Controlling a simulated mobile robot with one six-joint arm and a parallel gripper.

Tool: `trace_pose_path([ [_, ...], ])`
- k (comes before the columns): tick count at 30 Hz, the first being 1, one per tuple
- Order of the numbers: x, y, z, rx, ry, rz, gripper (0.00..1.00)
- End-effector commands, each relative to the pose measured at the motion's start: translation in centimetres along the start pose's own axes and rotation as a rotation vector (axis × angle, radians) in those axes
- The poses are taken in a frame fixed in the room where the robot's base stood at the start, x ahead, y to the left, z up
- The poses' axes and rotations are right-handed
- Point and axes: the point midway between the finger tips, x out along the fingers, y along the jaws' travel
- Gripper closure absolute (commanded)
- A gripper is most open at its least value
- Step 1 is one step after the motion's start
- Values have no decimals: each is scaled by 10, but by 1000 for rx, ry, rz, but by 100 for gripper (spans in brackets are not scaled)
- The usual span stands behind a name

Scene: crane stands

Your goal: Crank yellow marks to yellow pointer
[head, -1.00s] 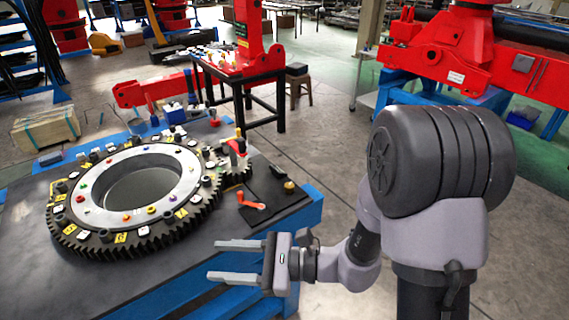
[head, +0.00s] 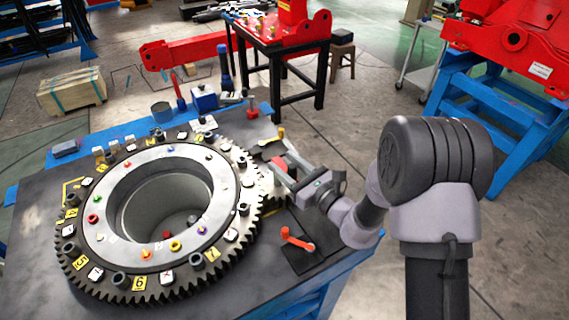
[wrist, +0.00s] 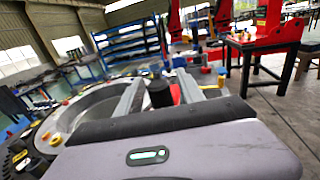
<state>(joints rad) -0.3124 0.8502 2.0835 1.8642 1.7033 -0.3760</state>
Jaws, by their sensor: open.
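The large toothed ring (head: 125,290) lies flat on the bench, with coloured pegs on its pale inner face. My gripper (head: 272,170) is open beside the ring's right edge, near a red part. In the wrist view, a black cylindrical knob (wrist: 160,93) shows between my fingers (wrist: 158,92), not gripped. The crank's base is hidden.
An orange-red lever (head: 297,240) lies on a dark plate at the bench's right corner. Bottles and a blue box (head: 204,98) stand at the bench's back edge. A black table (head: 262,45) with red equipment is behind.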

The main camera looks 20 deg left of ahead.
Motion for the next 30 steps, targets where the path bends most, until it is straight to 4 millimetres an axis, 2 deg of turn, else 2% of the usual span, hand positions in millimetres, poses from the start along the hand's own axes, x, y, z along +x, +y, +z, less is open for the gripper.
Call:
trace_pose_path([
  [9,5,0,0,0,0,1,55],
  [11,5,0,0,0,0,1,65],
  [16,5,0,0,0,0,1,98],
  [17,5,0,0,0,0,1,100],
  [30,5,0,0,-1,0,1,100],
])
